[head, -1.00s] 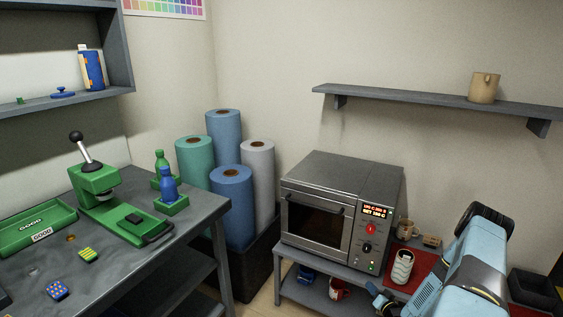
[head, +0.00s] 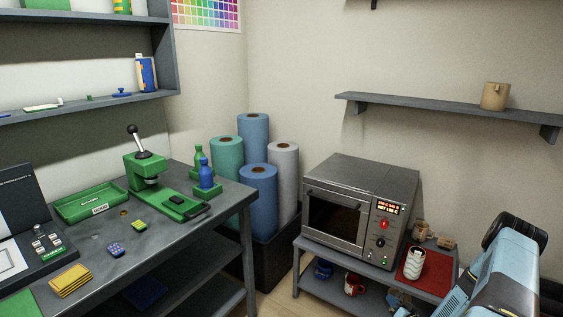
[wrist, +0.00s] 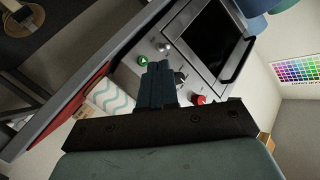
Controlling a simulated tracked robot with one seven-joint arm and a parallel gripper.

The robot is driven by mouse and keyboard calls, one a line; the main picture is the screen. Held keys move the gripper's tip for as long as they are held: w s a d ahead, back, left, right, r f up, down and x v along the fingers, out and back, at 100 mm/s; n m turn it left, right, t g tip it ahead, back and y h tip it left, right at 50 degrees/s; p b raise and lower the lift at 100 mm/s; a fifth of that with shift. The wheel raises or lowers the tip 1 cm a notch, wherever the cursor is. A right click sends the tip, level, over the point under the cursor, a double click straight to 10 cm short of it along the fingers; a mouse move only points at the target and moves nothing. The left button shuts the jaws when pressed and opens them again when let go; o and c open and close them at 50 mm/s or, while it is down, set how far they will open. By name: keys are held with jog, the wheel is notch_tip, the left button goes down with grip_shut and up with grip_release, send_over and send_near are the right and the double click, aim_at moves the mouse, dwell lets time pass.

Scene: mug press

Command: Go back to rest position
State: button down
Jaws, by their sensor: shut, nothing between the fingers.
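My gripper (wrist: 158,84) is in the wrist view, with its two blue fingers together and nothing between them. It is in front of the oven's control panel, which lies behind the fingers in that picture. In the head view my light-blue arm fills the lower right corner, and its fingers are not clearly seen there. The grey oven (head: 361,208) stands on a low table with its door shut and its display lit. A white mug with a wavy pattern (head: 413,263) stands on a red mat (head: 432,279) right of the oven; it also shows in the wrist view (wrist: 108,97).
A grey workbench (head: 106,238) at the left holds a green press (head: 150,175), a green tray (head: 90,203) and small patterned blocks. Several rolls stand in a dark bin (head: 277,238) between the bench and oven. A wall shelf (head: 450,109) holds a tan mug (head: 495,96).

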jog(key=w+d+r+n+g+h, duration=0.15)
jog(key=w+r, duration=0.25)
jog(key=r, duration=0.6)
jog(key=w+d+r+n+g, duration=0.1)
jog(key=w+r+n+g, duration=0.3)
jog(key=r, duration=0.6)
jog(key=s+a+r+h, duration=0.1)
jog(key=a+r+h, duration=0.15)
jog(key=r, duration=0.95)
jog(key=s+a+r+h, duration=0.1)
jog(key=s+a+r, duration=0.15)
jog(key=r, duration=0.95)
jog(key=s+a+r+m+g, duration=0.1)
jog(key=s+a+r, duration=0.3)
jog(key=s+r, duration=0.35)
jog(key=s+a+r+g, duration=0.2)
jog(key=s+a+r, duration=0.35)
jog(key=r, duration=0.25)
jog(key=s+a+r, duration=0.2)
jog(key=s, duration=0.6)
jog(key=s+a+r+g+y, duration=0.1)
jog(key=s+a, duration=0.2)
jog(key=s, duration=0.5)
jog(key=s+a+r, duration=0.2)
jog(key=s+a, duration=0.1)
jog(key=s, duration=0.5)
jog(key=shift+s+a+r+y, duration=0.2)
jog(key=shift+s+r+y, duration=0.05)
jog(key=shift+r+y, duration=0.05)
jog(key=shift+g, duration=0.25)
